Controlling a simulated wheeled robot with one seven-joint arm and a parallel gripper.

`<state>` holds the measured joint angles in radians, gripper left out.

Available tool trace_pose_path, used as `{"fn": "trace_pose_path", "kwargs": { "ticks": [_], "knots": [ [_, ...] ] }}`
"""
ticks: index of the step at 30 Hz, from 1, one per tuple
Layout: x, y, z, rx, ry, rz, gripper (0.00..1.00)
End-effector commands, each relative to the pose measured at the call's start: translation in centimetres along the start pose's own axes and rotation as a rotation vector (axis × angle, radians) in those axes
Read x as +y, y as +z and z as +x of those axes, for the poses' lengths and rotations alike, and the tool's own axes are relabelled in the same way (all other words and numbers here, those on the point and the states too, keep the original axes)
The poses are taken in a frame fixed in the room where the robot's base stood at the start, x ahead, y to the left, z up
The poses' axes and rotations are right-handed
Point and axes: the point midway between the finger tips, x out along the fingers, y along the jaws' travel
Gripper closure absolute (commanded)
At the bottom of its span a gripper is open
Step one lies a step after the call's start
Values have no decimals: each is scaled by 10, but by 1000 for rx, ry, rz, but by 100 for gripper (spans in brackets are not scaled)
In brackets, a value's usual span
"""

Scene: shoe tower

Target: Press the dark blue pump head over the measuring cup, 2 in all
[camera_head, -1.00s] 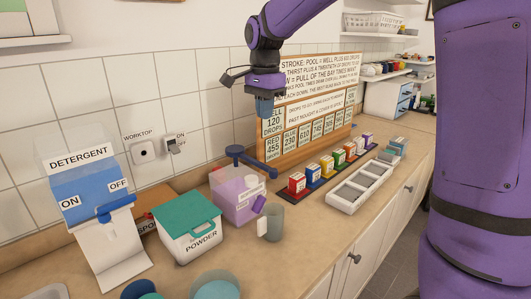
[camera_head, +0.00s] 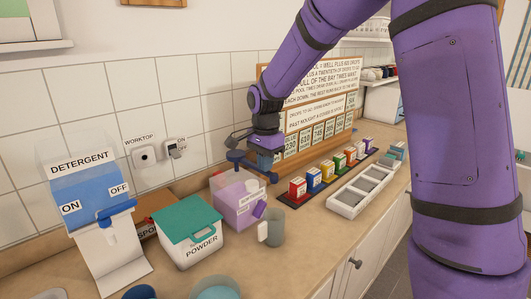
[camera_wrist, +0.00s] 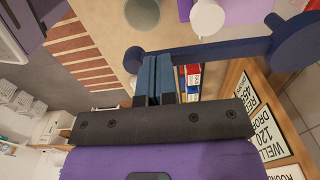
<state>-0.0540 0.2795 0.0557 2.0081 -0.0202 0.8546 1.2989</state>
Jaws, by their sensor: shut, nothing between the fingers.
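The dark blue pump head (camera_head: 234,156) shows as a round knob with a long arm reaching right, over a lilac-filled dispenser (camera_head: 236,205). In the wrist view the pump head (camera_wrist: 235,47) crosses the top as a bar with a wide disc at its right end. My gripper (camera_head: 265,166) is shut and empty, at the arm's far end from the disc. In the wrist view my gripper (camera_wrist: 156,60) has its fingertips close against the bar; I cannot tell if they touch. The grey measuring cup (camera_head: 275,228) stands in front of the dispenser, its inside not readable.
Left of the dispenser are a white powder box with a teal lid (camera_head: 188,225) and a detergent dispenser (camera_head: 90,205). Right are small coloured boxes (camera_head: 314,178) in a row and a white compartment tray (camera_head: 345,205). A lettered board (camera_head: 310,75) stands behind my gripper.

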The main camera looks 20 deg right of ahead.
Motion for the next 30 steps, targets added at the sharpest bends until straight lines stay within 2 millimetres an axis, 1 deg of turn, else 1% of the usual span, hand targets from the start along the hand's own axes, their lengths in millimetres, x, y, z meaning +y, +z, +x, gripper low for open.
{"fn": "trace_pose_path", "kwargs": {
  "ticks": [13, 16, 19, 21, 30],
  "knots": [
    [0, 0, 5, 0, 0, 0, 100],
    [0, 0, 15, -1, 3, 0, 100],
    [0, 0, 31, -1, 5, 0, 100],
    [0, 0, 38, -1, 2, 0, 100],
    [1, 0, 41, -1, 4, 0, 100]
  ]
}}
